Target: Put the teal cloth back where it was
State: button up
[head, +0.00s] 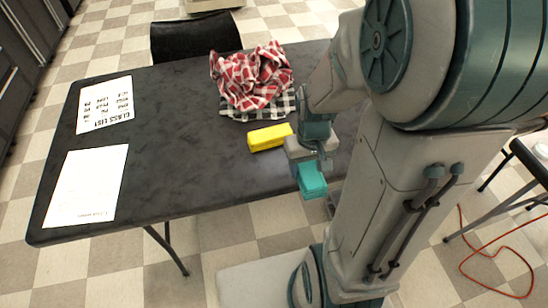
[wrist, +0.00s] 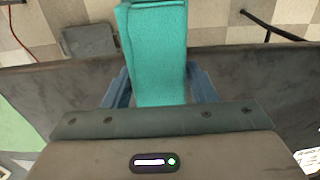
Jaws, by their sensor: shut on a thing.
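The teal cloth (head: 311,180) is a folded block held in my gripper (head: 310,163), just off the front edge of the black table in the head view. In the wrist view the teal cloth (wrist: 156,52) stands between the two blue fingers of my gripper (wrist: 160,85), which are shut on it. Its lower end is hidden behind the gripper body.
On the black table (head: 190,170) lie a yellow block (head: 269,136), a crumpled red and white cloth (head: 250,75) over a black and white checked cloth (head: 240,114), and two paper sheets (head: 85,187) at the left. A black chair (head: 195,38) stands behind. An orange cable (head: 490,252) lies on the floor.

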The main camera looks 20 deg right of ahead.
send_over(278, 169)
notch_tip(278, 169, down, 7)
jog(key=shift+s+r, duration=0.1)
jog(key=shift+r, duration=0.05)
jog(key=shift+f, duration=2.05)
jog(key=shift+f, duration=0.1)
jog(key=shift+f, duration=0.15)
jog(key=o, duration=1.1)
jog(key=shift+r, duration=0.2)
